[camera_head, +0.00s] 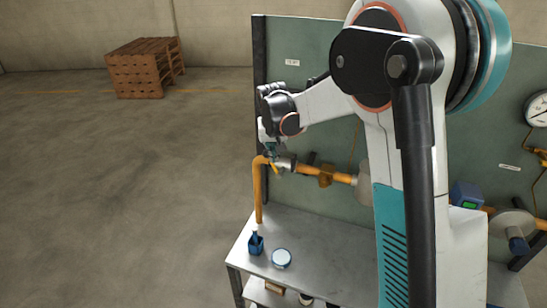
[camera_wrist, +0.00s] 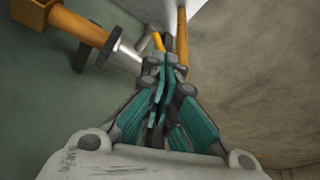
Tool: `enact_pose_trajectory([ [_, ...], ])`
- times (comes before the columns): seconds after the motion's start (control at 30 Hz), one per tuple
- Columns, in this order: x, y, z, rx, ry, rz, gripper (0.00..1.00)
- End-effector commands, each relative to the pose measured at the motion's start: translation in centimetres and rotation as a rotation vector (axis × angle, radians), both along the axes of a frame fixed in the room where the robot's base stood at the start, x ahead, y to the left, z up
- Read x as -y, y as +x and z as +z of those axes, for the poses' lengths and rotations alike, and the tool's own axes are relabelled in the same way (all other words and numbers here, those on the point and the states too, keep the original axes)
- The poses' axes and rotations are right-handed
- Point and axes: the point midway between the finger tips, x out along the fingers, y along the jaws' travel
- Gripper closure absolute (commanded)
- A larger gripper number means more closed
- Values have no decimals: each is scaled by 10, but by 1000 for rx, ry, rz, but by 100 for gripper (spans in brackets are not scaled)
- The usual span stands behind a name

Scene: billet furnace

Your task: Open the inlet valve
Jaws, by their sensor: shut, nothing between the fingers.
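The valve (camera_head: 287,163) is a silver fitting in the orange pipe run, near the left end of the green panel. In the wrist view its silver body (camera_wrist: 127,57) lies left of my fingertips. A small yellow lever (camera_wrist: 158,41) shows just beyond the fingertips. My gripper (camera_head: 268,151) is at the pipe's elbow, beside the valve. In the wrist view my gripper (camera_wrist: 168,62) has its teal fingers closed together with nothing between them. The fingertips are very near the lever; I cannot tell whether they touch it. My fingers hide part of the lever and valve.
An orange pipe (camera_head: 258,195) drops to the grey bench (camera_head: 320,240). A blue bottle (camera_head: 256,244) and a round white-topped tin (camera_head: 282,259) stand on the bench. The green panel (camera_head: 290,100) is close behind. Wooden pallets (camera_head: 140,72) stand far left; the floor between is clear.

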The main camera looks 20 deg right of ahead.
Motion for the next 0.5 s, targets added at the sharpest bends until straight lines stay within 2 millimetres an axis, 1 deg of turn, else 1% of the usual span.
enact_pose_trajectory([
  [0.1, -6, 9, -5, -64, -90, 3, 100],
  [0.4, -28, 26, -17, -231, -321, 3, 100],
  [0.5, -32, 30, -22, -247, -341, 1, 100],
])
